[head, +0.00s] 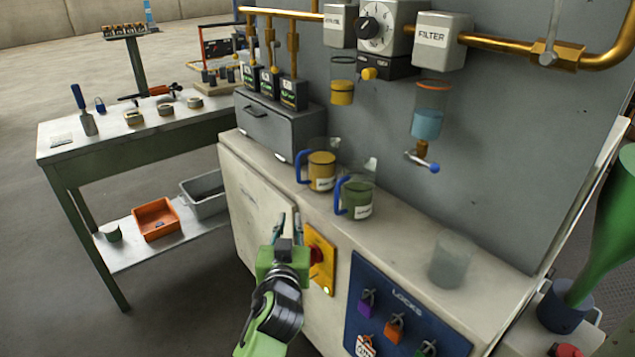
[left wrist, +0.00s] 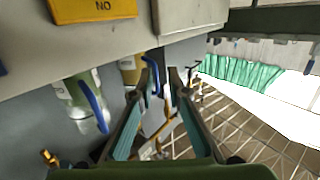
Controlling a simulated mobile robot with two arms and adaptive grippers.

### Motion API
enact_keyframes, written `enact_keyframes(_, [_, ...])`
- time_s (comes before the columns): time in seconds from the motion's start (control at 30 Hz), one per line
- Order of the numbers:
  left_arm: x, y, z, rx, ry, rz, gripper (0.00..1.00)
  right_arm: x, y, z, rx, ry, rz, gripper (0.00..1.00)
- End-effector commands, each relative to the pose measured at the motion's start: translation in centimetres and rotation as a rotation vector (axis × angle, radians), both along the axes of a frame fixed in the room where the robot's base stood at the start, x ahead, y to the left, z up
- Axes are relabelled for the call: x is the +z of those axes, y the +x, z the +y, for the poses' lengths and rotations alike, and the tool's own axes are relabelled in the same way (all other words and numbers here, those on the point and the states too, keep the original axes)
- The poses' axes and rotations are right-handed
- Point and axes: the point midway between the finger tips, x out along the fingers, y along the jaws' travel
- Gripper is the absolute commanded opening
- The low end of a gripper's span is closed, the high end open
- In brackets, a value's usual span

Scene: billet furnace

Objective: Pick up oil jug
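Two clear jugs with blue handles and white labels stand upright on the cabinet top. One holds amber liquid (head: 321,171); the other, nearer, holds green liquid (head: 356,197). Their labels are too small to read, so I cannot tell for certain which is the oil jug. My left gripper (head: 287,222) is open and empty in front of the cabinet, below and left of the jugs. In the left wrist view, upside down, the gripper (left wrist: 163,82) shows its fingers apart, with the amber jug (left wrist: 130,72) beside the left fingertip and the green jug (left wrist: 76,105) farther left. My right gripper is not in view.
The cabinet top (head: 400,227) also bears a clear empty vessel (head: 449,260) and a grey box (head: 278,127). A filter cup (head: 428,122) with a blue-tipped valve hangs above. A yellow switch panel (head: 321,262) is beside my gripper. A workbench (head: 140,147) stands left.

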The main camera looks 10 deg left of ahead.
Motion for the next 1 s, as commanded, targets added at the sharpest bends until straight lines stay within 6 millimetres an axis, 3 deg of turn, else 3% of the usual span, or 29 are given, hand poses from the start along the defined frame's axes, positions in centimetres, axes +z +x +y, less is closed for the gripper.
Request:
enact_keyframes(0.03, [1.9,0.5,-0.2,0.0,-0.001,-0.042,0.15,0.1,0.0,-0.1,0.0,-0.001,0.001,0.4])
enact_keyframes(0.1, [3.5,1.0,-0.4,-0.002,-0.002,-0.08,0.15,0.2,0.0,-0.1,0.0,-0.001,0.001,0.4])
enact_keyframes(0.2, [4.2,2.2,-0.3,-0.003,-0.001,-0.099,0.15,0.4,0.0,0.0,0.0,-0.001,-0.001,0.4])
enact_keyframes(0.5, [4.0,7.5,1.0,-0.003,0.001,-0.096,0.15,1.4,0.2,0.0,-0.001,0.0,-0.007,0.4])
enact_keyframes(0.87, [3.9,10.1,1.5,-0.003,0.0,-0.094,0.15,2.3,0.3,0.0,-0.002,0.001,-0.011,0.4])
enact_keyframes(1.0, [3.7,11.9,1.7,-0.003,0.002,-0.095,0.15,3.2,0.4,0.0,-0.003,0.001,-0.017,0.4])
